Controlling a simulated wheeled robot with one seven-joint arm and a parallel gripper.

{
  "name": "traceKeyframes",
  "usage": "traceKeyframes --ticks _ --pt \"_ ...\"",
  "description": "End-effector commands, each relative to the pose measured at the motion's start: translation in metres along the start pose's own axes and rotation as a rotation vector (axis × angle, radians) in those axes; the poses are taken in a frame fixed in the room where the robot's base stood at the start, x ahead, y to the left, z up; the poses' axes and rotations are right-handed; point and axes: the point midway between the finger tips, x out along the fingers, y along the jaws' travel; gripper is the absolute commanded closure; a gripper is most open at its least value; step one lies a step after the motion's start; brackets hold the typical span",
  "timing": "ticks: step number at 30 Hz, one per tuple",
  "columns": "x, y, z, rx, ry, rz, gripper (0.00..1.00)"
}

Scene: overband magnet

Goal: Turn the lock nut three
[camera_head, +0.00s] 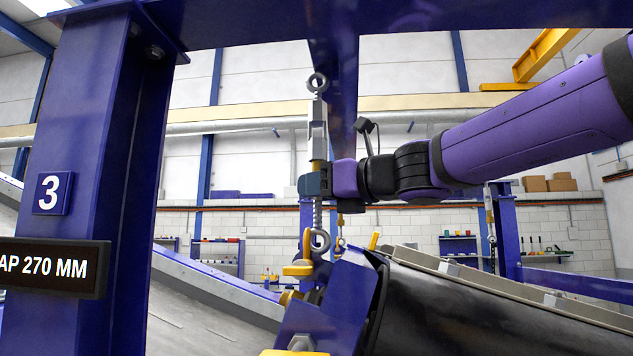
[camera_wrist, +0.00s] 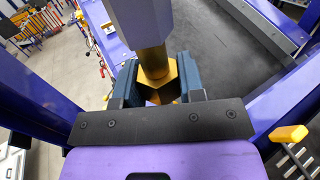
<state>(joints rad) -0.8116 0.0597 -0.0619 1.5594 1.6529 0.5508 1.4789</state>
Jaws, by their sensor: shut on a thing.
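The lock nut (camera_wrist: 172,92) is a brass-coloured hex nut below a brass collar, in the middle of the wrist view. My gripper (camera_wrist: 157,84) is shut on it, with one dark blue-grey finger on each side. In the head view my gripper (camera_head: 314,185) reaches in from the right around the upright hanger, and its jaws hide the nut. The grey hanger body (camera_head: 317,138) stands above the jaws, with an eye at its top. A threaded rod (camera_head: 318,215) runs below to a lower eye. A column on the left bears a sign "3" (camera_head: 52,193).
A dark display (camera_head: 54,268) reads "AP 270 MM". A blue beam crosses overhead. The black magnet body (camera_head: 480,305) lies below my arm, with a yellow shackle (camera_head: 298,268) near its blue end plate. A conveyor belt (camera_wrist: 235,40) shows beneath in the wrist view.

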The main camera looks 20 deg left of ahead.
Motion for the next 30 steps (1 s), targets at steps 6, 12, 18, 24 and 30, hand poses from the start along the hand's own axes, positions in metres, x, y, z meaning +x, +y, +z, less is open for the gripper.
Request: traceKeyframes --ticks 6,12,18,24,30 --pt "-0.0003 0.0 0.0006 -0.001 -0.001 -0.027 1.0" --pt "-0.0004 0.0006 0.0005 0.001 -0.001 -0.164 1.0" --pt "-0.0003 0.0 0.0007 0.0 -0.001 -0.243 1.0" --pt "-0.0004 -0.0004 0.0007 0.0 -0.001 -0.247 1.0" --pt "-0.0003 -0.0003 0.0005 0.0 -0.001 -0.246 0.34"
